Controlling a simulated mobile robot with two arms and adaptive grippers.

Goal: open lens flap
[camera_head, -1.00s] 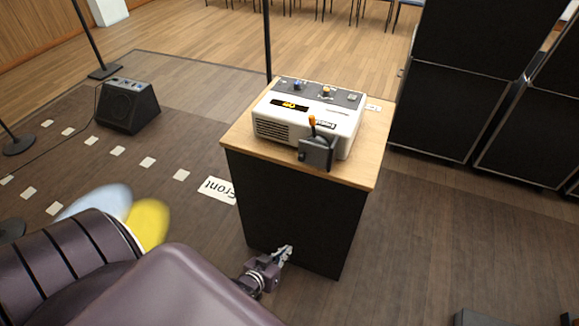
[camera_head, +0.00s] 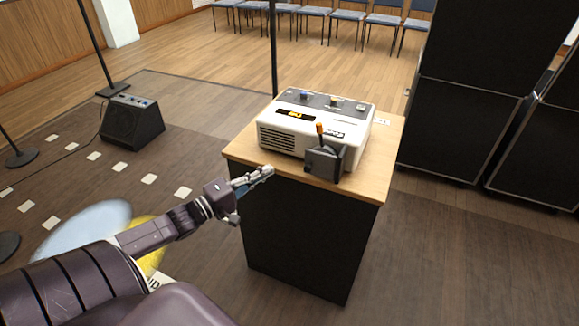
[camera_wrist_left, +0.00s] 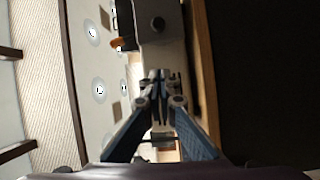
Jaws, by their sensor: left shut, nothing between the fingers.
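A white box-shaped device (camera_head: 283,138) with a dark top panel stands on the wood-topped cabinet. A dark grey flap (camera_head: 322,164) with an orange tab (camera_head: 319,129) sits at its front right corner, on the near side. In the left wrist view the dark flap (camera_wrist_left: 157,20) is at the top, with its orange tab (camera_wrist_left: 116,43) to the left. My left gripper (camera_head: 269,171) is shut and empty, near tabletop height by the near left edge, to the left of the flap and apart from it. Its closed fingers also show in the left wrist view (camera_wrist_left: 160,78). The lens is not visible.
The wooden cabinet top (camera_head: 377,165) has a bare strip right of the device. Large black cases (camera_head: 450,130) stand to the right. A black floor speaker (camera_head: 131,122) and stands are at the left. Floor left of the cabinet is open.

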